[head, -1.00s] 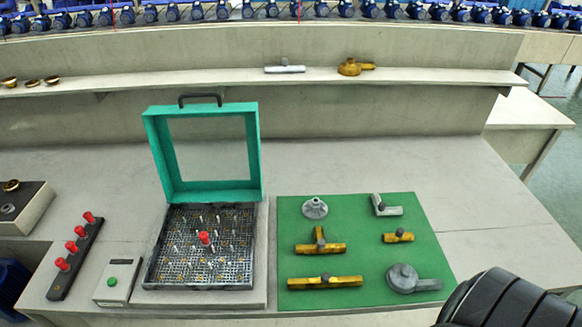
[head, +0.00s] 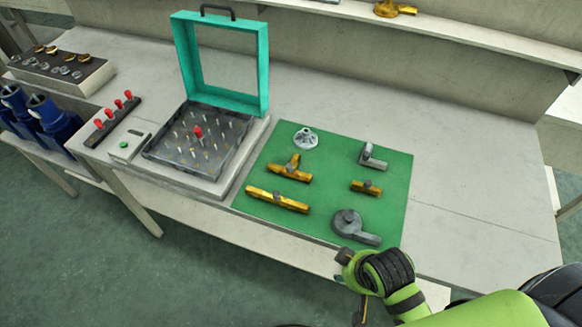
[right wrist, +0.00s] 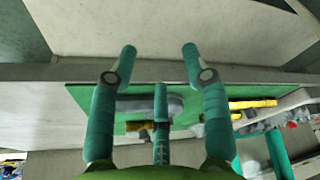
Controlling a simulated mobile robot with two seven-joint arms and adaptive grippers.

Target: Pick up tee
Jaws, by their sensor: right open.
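A brass tee (head: 290,171) with a short upright branch lies on the green mat (head: 340,155), at the mat's left side in the head view. I cannot tell which brass piece in the right wrist view is the tee. My left gripper is out of view.
A teal-lidded box (head: 222,105) stands open left of the mat. Red-capped pegs (head: 112,118) stand farther left. The bench right of the mat is clear.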

